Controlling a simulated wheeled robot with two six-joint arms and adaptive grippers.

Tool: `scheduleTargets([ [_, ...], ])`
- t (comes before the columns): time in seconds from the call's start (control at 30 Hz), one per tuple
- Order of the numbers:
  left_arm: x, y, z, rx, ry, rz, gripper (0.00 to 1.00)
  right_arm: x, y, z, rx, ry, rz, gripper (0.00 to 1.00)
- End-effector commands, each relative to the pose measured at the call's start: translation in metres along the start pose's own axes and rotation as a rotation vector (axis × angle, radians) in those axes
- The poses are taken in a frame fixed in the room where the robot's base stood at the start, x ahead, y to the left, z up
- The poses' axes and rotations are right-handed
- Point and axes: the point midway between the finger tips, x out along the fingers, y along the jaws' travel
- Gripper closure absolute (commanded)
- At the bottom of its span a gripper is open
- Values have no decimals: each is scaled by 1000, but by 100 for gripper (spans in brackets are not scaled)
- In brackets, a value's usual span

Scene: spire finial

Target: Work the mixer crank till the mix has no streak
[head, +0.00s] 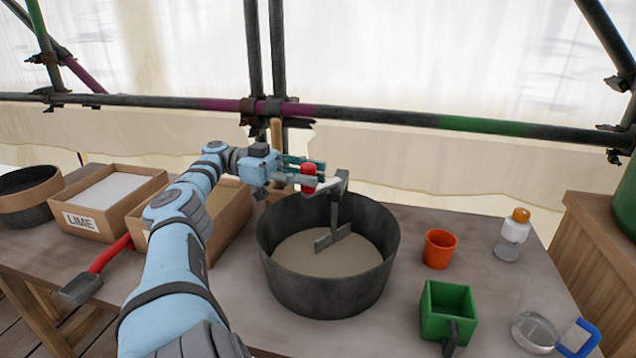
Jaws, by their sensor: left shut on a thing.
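The mixer is a dark round tub (327,290) on the table, holding a beige mix (325,258). The mix looks even in colour; fine streaks are too small to tell. A grey metal paddle (333,238) hangs from a bent crank (338,186) into the tub. The crank's red handle (309,178) is at the tub's far rim. My left gripper (306,176) is shut around the red handle, reaching in from the left. My right gripper is not in view.
A box marked LIME (103,226) and a sieve-like round container (28,204) stand at left, by a red-handled scoop (95,272). Right of the tub are an orange cup (439,249), a green box cup (447,311), a bottle (512,237) and a blue-handled jug (538,332).

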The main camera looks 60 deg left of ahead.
Motion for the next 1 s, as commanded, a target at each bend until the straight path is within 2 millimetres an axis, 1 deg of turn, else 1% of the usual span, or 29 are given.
scheduleTargets([
  [0.07,-2,0,-1,2,2,-3,100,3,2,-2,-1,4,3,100],
  [0.4,-2,1,-3,2,1,-1,100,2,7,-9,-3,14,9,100],
  [0.43,-2,0,-3,2,1,-2,70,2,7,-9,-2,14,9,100],
  [0.53,-2,1,-2,1,0,-1,54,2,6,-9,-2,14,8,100],
  [0.73,-3,1,-2,0,-1,-1,54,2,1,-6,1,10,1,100],
  [0.87,-3,1,-3,1,-2,0,54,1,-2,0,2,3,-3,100],
  [0.97,-2,1,-14,2,-2,0,54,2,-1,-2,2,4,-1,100],
  [1.0,-2,1,-22,4,-2,1,54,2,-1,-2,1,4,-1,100],
])
